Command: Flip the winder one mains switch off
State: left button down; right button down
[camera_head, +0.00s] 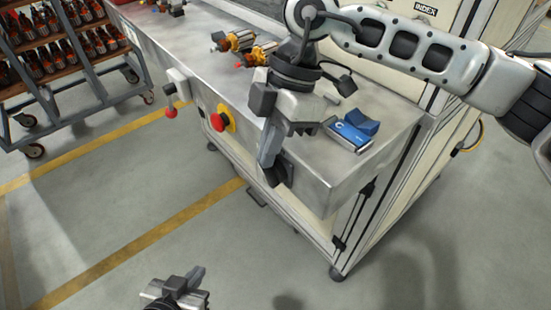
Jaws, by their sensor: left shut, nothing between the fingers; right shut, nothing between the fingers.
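A grey switch box (178,81) is on the front edge of the steel bench, with a lever hanging down to a red knob (171,112); it looks like the mains switch, but I cannot read a label. My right gripper (272,174) is shut and empty, pointing down at the bench's front face. It is to the right of the switch box and the emergency stop, apart from both. It hides part of the front face behind it. My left gripper (196,276) is shut and empty, low at the bottom edge over the floor, well away from the bench.
A red emergency stop button (218,122) on a yellow plate is on the bench front. The floor before the bench is clear.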

jog(key=shift+w+a+f, duration=0.1)
jog(key=shift+w, duration=0.15)
jog(key=shift+w+a+f, duration=0.1)
jog(key=shift+w+a, duration=0.1)
jog(key=shift+w, duration=0.1)
jog(key=shift+r, duration=0.2)
jog(key=shift+r+p, duration=0.45)
jog(key=shift+r, duration=0.25)
